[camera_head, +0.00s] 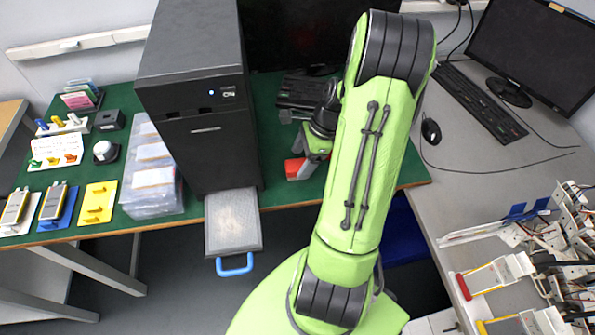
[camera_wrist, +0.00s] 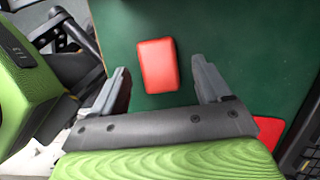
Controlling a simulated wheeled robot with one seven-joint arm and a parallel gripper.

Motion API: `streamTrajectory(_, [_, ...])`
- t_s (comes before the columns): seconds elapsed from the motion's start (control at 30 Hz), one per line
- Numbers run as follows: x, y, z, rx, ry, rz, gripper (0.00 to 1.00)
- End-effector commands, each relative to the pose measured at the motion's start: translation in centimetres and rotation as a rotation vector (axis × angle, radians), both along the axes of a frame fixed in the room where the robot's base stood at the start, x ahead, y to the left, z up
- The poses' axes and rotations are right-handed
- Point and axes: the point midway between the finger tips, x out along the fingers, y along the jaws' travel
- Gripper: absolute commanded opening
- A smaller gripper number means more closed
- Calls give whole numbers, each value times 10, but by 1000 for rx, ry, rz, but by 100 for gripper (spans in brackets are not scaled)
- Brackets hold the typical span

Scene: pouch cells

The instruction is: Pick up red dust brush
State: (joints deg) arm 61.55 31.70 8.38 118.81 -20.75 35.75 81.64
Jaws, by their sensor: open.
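A red block-shaped thing, which looks like the red dust brush (camera_wrist: 157,66), lies on the green mat. No bristles show. In the wrist view it sits between the two grey fingers of my gripper (camera_wrist: 160,76), with a gap on each side. The fingers are spread and hold nothing. In the head view the red brush (camera_head: 293,168) shows at the end of my arm, beside the black computer tower. My arm hides part of that area, and the gripper's fingers are hard to make out there.
A flat red thing (camera_wrist: 268,130) lies to the right in the wrist view, next to a dark object. The black tower (camera_head: 197,100) stands close left of my gripper. A grey box with a blue handle (camera_head: 233,222) juts over the front edge. A grey desk (camera_head: 455,180) is at right.

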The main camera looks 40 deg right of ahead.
Motion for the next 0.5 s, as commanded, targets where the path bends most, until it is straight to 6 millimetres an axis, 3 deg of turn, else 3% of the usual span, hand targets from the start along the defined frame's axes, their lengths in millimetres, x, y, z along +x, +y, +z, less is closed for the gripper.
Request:
streamTrajectory(0.03, [2,6,-15,4,2,2,77])
streamTrajectory(0.13, [5,10,-28,3,2,2,77])
streamTrajectory(0.37, [6,11,-29,0,0,1,77])
streamTrajectory(0.5, [6,11,-29,0,0,1,60])
